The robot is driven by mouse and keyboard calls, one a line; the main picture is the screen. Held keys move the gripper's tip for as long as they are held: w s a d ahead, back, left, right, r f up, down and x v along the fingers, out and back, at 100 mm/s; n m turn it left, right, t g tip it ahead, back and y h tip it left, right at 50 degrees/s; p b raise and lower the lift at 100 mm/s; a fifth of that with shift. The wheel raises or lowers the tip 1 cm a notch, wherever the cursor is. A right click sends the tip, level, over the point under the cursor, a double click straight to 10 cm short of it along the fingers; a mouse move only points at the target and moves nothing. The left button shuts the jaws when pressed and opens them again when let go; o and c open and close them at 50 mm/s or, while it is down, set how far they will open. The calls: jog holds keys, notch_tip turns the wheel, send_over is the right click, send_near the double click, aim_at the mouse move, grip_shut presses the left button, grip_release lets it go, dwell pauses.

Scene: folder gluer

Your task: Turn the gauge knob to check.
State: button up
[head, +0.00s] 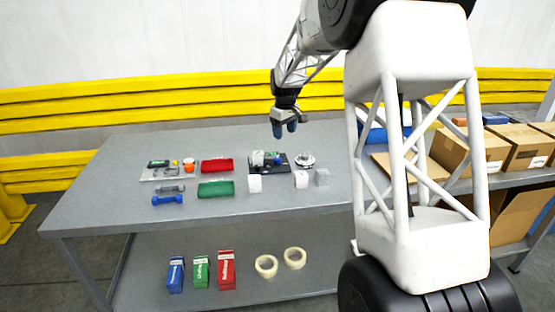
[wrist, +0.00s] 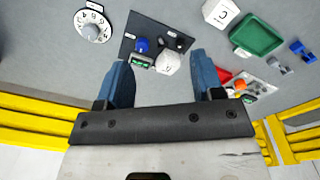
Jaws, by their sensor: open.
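A black plate (head: 283,169) lies on the grey table; it also shows in the wrist view (wrist: 183,33). On it are a blue round knob (wrist: 142,44), a small device with a green display (wrist: 141,61), small metal fittings and a white lettered cube (wrist: 168,62). I cannot tell for sure which part is the gauge knob. A silver round dial (wrist: 92,27) with marks around its rim lies beside the plate; it also shows in the head view (head: 305,160). My gripper (head: 284,130) is open and empty above the plate, its blue fingers (wrist: 160,62) apart and pointing at it.
Red (head: 217,166) and green (head: 216,188) trays, a blue dumbbell-like part (head: 167,200) and a grey fixture board (head: 160,174) lie to the left. White cubes (head: 255,184) stand in front. Cardboard boxes (head: 525,145) are at right. The table's left end is clear.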

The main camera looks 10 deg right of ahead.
jog(key=n, duration=0.2)
send_over(278, 159)
jog(key=shift+g, duration=0.3)
jog(key=f, duration=1.2)
jog(key=shift+w+a, duration=0.1)
jog(key=shift+w, duration=0.1)
jog(key=shift+f, duration=3.8)
jog(key=c, duration=0.9)
